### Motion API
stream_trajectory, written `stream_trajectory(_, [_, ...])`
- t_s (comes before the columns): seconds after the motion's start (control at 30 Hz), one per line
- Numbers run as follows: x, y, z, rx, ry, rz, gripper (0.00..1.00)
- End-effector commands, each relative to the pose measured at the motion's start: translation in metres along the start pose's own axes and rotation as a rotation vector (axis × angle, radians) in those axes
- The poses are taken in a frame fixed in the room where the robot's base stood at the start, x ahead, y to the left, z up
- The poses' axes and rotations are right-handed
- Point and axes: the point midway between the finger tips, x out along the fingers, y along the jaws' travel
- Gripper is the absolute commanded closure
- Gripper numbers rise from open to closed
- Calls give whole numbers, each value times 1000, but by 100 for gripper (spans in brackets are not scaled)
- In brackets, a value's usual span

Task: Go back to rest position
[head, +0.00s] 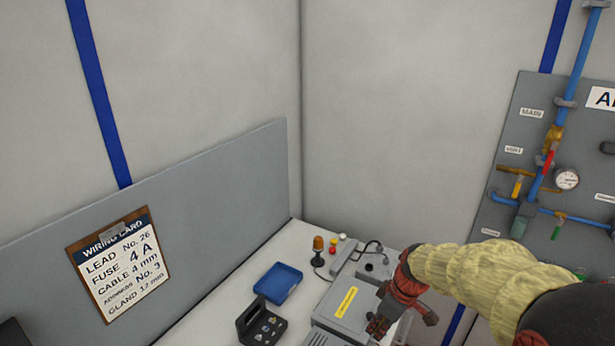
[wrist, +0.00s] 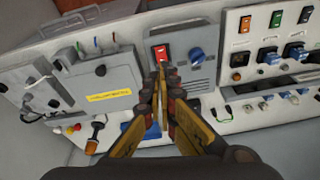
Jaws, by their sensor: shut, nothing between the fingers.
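My gripper (head: 378,326) is at the lower right of the head view, on the end of my sleeved arm. It hangs over the grey box with a yellow label (head: 347,302), and I cannot tell whether it touches it. In the wrist view, my gripper (wrist: 161,68) shows its two fingers closed together at the tips with nothing between them. The fingertips overlap a grey panel with a red switch (wrist: 160,53) and a blue knob (wrist: 197,55) in that view.
A blue tray (head: 278,283), a black holder (head: 262,322) and an orange beacon (head: 318,244) stand on the white bench. A wiring card (head: 118,264) hangs on the grey back panel. A pipe board with a gauge (head: 567,179) is on the right wall.

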Motion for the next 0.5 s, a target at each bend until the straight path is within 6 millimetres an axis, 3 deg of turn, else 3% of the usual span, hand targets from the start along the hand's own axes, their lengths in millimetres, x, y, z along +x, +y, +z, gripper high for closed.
stream_trajectory(0.13, [5, -24, 28, 276, -66, -27, 100])
stream_trajectory(0.3, [-28, -63, 58, 583, -89, 40, 100])
stream_trajectory(0.5, [-65, -115, 92, 819, -12, 170, 100])
